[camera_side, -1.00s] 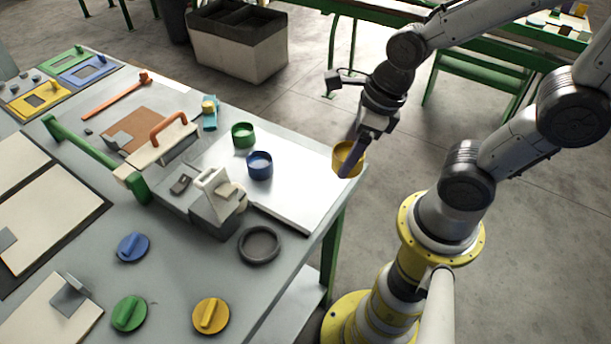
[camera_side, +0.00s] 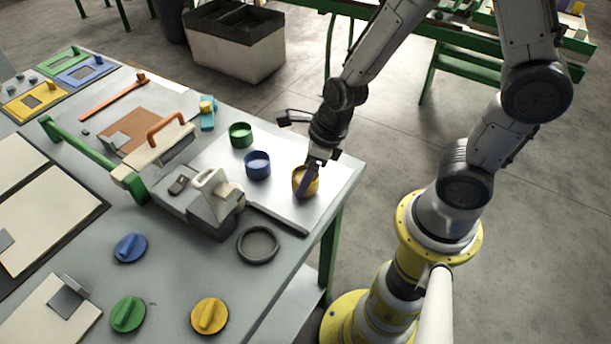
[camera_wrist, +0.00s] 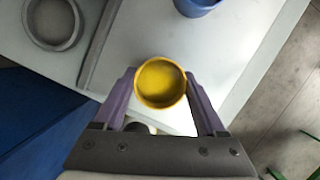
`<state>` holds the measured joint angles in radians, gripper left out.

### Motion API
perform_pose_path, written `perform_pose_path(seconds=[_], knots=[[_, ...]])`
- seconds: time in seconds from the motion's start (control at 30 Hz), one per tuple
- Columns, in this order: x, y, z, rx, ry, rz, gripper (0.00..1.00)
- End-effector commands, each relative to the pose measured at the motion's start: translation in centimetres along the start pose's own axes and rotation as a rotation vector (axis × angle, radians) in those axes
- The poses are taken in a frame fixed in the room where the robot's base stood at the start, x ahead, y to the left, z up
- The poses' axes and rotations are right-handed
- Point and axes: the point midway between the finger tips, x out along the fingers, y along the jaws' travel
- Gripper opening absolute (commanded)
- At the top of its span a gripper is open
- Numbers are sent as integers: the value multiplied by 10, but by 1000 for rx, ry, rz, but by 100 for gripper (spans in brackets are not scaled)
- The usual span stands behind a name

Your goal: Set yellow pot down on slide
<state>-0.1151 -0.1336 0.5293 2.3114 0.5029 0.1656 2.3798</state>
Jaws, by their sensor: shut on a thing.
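The yellow pot (camera_side: 305,181) is a small open round cup, held upright by my gripper (camera_side: 309,184) over the right part of the white slide plate (camera_side: 285,205). In the wrist view the yellow pot (camera_wrist: 160,83) sits between the two purple fingers of my gripper (camera_wrist: 161,92), which are shut on it. I cannot tell whether its base touches the plate. The white slide (camera_wrist: 150,40) shows beneath it. A blue pot (camera_side: 257,165) and a green pot (camera_side: 240,135) stand on the plate to the left of the yellow one.
A dark ring (camera_side: 258,245) lies on the table in front of the plate. A grey block with a white handle (camera_side: 213,205) stands left of it. The plate's right end, near the table edge, is clear. Blue, green and yellow knobs (camera_side: 210,315) lie nearer the front.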

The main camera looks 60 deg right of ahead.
Motion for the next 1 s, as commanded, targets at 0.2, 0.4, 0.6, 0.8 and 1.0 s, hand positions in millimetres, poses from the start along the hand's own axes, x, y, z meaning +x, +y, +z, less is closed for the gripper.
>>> perform_pose_path(seconds=[0.2, 0.4, 0.6, 0.8, 1.0], knots=[[7, 0, -2, 0, -2, -1, 13], [7, 0, -2, 0, -2, -1, 13], [10, 0, -3, 0, -1, 0, 13], [10, 0, -3, 0, -1, 0, 100], [10, 0, -3, 0, 0, 0, 100]])
